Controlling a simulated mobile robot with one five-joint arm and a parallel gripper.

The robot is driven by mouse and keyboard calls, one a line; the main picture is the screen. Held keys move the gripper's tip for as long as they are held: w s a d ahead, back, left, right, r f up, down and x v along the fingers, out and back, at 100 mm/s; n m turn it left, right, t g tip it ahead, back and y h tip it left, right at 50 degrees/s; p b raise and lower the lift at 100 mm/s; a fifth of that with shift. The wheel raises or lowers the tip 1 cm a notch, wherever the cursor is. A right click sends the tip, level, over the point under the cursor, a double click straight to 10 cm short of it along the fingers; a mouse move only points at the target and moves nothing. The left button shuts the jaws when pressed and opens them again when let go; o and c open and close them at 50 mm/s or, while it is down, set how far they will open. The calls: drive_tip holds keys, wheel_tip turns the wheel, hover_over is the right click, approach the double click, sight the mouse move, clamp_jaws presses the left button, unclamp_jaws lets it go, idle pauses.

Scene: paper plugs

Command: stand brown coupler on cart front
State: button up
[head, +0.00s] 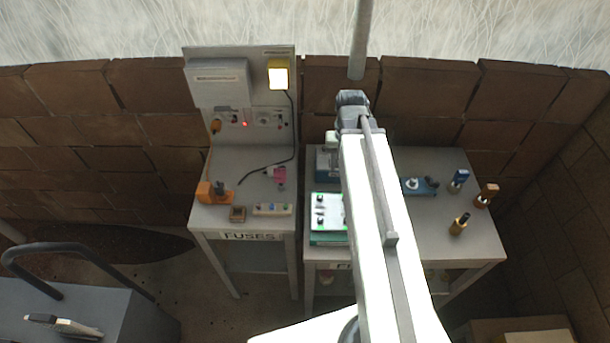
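The brown coupler (487,195) appears to be the copper-brown upright piece near the right edge of the right-hand table (480,240). It stands apart from a blue piece and a dark piece with a yellowish top. A dark grey cart (75,300) with a black tube handle is at the lower left, partly cut off by the picture's edge. Which side is its front I cannot tell. My white arm reaches up the middle of the view, over the right-hand table. My gripper cannot be made out; no fingers show. Nothing is seen touching the brown coupler.
The blue piece (458,180) and dark piece (459,223) stand close to the coupler. A fuse bench (215,222) with an upright panel is left of the table. A light-coloured object (62,325) lies on the cart. Brick walls close off the back and right.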

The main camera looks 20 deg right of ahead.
drive_tip(key=a+n, duration=0.3)
drive_tip(key=a, duration=1.1)
drive_tip(key=shift+a+n, duration=0.3)
drive_tip(key=shift+a, duration=0.05)
